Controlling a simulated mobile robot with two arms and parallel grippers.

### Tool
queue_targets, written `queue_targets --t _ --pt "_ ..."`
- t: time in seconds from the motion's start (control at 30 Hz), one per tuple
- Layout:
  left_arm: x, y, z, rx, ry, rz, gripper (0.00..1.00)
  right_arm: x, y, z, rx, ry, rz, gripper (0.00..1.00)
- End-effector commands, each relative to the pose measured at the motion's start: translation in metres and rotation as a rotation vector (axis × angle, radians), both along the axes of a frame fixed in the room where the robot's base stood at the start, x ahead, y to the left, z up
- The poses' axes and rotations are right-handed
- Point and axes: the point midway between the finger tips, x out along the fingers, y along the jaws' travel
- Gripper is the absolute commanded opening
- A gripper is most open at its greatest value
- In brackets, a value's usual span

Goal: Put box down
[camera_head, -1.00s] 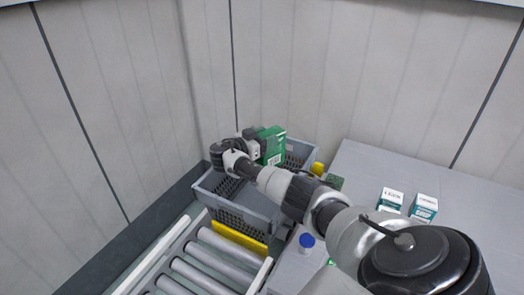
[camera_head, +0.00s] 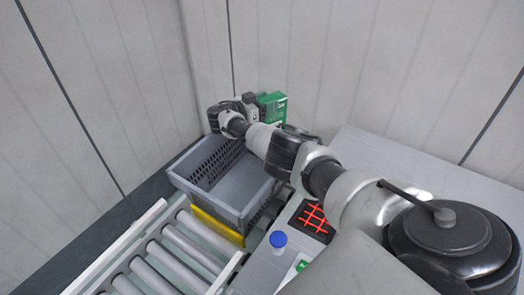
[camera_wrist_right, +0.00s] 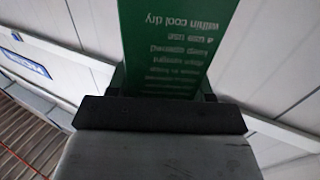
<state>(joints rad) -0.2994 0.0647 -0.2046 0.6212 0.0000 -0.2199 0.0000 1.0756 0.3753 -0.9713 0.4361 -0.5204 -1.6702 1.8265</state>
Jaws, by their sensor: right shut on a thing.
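A green box (camera_head: 273,106) with a white part is held up at the back, above the far right end of the grey crate (camera_head: 238,211). My right gripper (camera_head: 253,104) is shut on the box. In the right wrist view the green box (camera_wrist_right: 168,45) with white print sits between the dark fingers of my right gripper (camera_wrist_right: 160,95). The crate stands below and left of the gripper, and the part of its floor that shows is empty. My right arm hides its far right side. My left gripper is not in view.
A roller conveyor (camera_head: 174,260) lies in front of the crate, with a yellow strip (camera_head: 217,226) between them. On the grey table at right are a blue-capped bottle (camera_head: 278,241) and a black item with red lines (camera_head: 313,219). Pale walls close off the back.

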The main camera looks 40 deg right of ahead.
Motion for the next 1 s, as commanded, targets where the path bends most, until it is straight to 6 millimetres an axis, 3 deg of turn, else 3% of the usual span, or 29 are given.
queue_targets --t 0.1,0.4,0.77,1.0 --pt "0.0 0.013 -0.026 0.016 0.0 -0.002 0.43 0.0 0.002 -0.04 -0.002 0.003 0.0 0.03" --pt "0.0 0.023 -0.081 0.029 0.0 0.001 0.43 0.0 0.001 -0.102 -0.002 -0.001 0.0 0.03" --pt "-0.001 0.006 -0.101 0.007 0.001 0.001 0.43 0.0 0.001 -0.122 -0.001 -0.002 0.0 0.03" --pt "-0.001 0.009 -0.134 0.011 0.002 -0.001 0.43 0.0 0.001 -0.155 -0.001 -0.002 0.001 0.03"
